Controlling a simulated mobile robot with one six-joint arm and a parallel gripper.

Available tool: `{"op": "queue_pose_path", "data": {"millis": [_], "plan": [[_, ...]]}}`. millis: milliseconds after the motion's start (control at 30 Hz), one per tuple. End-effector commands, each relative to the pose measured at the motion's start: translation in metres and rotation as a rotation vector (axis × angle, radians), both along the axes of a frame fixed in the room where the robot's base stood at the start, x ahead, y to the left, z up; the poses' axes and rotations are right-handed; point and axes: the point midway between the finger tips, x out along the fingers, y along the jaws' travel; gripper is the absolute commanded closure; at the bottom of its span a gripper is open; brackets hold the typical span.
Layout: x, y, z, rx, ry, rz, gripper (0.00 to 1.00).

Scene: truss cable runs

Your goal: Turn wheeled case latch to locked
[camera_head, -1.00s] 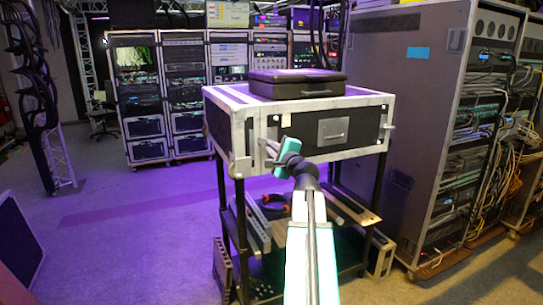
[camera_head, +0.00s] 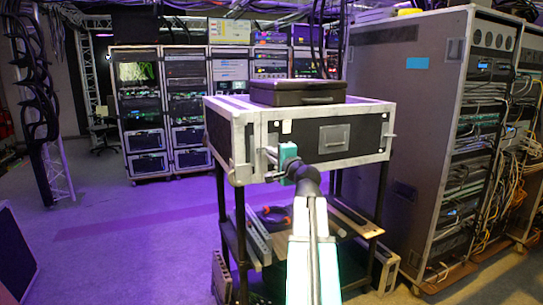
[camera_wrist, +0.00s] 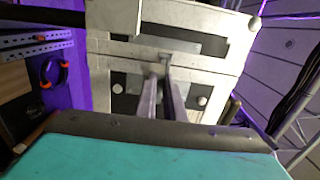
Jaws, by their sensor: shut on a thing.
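The wheeled case (camera_head: 229,169), black with pale metal edging, stands on a black-legged cart. My gripper (camera_head: 268,153) is at the left part of its front face. In the wrist view the case front (camera_wrist: 108,62) fills the middle, and my gripper (camera_wrist: 164,72) reaches onto it with its two fingers close together. They are shut on the case latch (camera_wrist: 165,60), a small part that shows only narrowly at the fingertips. The fingers and my teal wrist hide most of the latch, so its exact angle is unclear.
A closed black case (camera_head: 297,93) lies on top. A handle plate (camera_head: 334,138) is on the front face, right of my gripper. The cart shelf (camera_head: 345,222) below holds loose gear. A tall cabled rack (camera_head: 408,120) stands close on the right. Open floor (camera_head: 120,235) lies to the left.

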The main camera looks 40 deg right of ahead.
Motion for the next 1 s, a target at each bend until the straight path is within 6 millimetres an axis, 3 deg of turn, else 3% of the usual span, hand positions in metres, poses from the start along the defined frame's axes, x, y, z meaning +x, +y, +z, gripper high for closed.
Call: {"op": "queue_pose_path", "data": {"millis": [100,133,233,667,1000], "plan": [[0.000,0.000,-0.001,-0.002,0.003,0.001,1.00],[0.000,0.000,-0.001,-0.002,0.003,0.001,0.86],[0.000,0.000,-0.001,-0.001,0.003,0.001,0.73],[-0.003,0.001,-0.001,0.000,0.000,0.000,0.73],[-0.029,0.012,-0.001,0.000,-0.001,-0.001,0.73]]}}
